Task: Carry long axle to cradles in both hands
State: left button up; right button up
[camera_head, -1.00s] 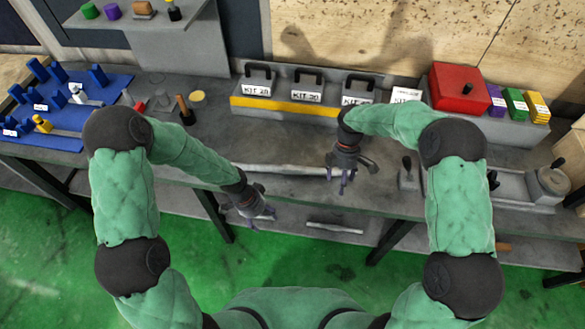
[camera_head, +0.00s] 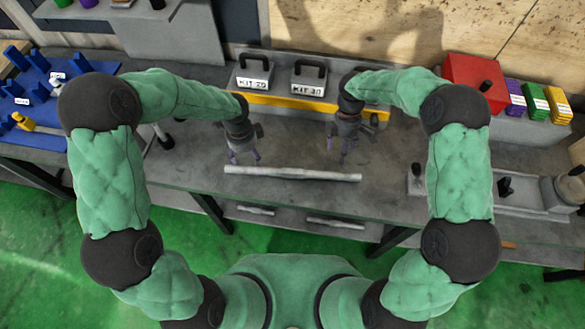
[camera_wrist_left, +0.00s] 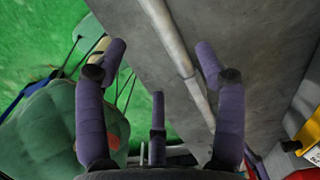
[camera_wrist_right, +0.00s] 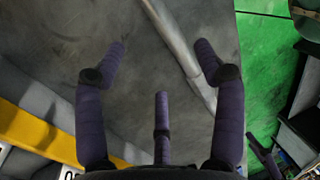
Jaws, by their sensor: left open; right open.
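The long axle (camera_head: 292,173) is a grey stepped metal shaft lying across the bench near its front edge, roughly left to right in the head view. My left gripper (camera_head: 244,158) is open and empty, just behind the axle's left part. In the left wrist view the axle (camera_wrist_left: 168,40) passes between the spread fingers (camera_wrist_left: 160,60). My right gripper (camera_head: 343,156) is open and empty, behind the axle's right part. In the right wrist view the axle (camera_wrist_right: 176,45) runs close to the right finger (camera_wrist_right: 160,65). I cannot make out the cradles surely.
Kit boxes (camera_head: 309,75) stand at the back behind a yellow strip. A red box (camera_head: 477,80) and coloured blocks (camera_head: 537,103) stand at the back right. Blue fixtures (camera_head: 30,85) lie at the left. More shafts (camera_head: 335,222) lie on a lower shelf.

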aim_at(251, 170)
pick_arm(q)
jog(key=shift+f, duration=5.4)
pick_arm(e)
jog(key=shift+x, duration=5.4)
pick_arm(q)
grip_shut()
pick_arm(e)
grip_shut()
pick_arm(q)
jog(key=shift+w+r, duration=0.1)
jog(key=shift+r, duration=0.05)
pick_arm(e)
jog(key=shift+r, duration=0.15)
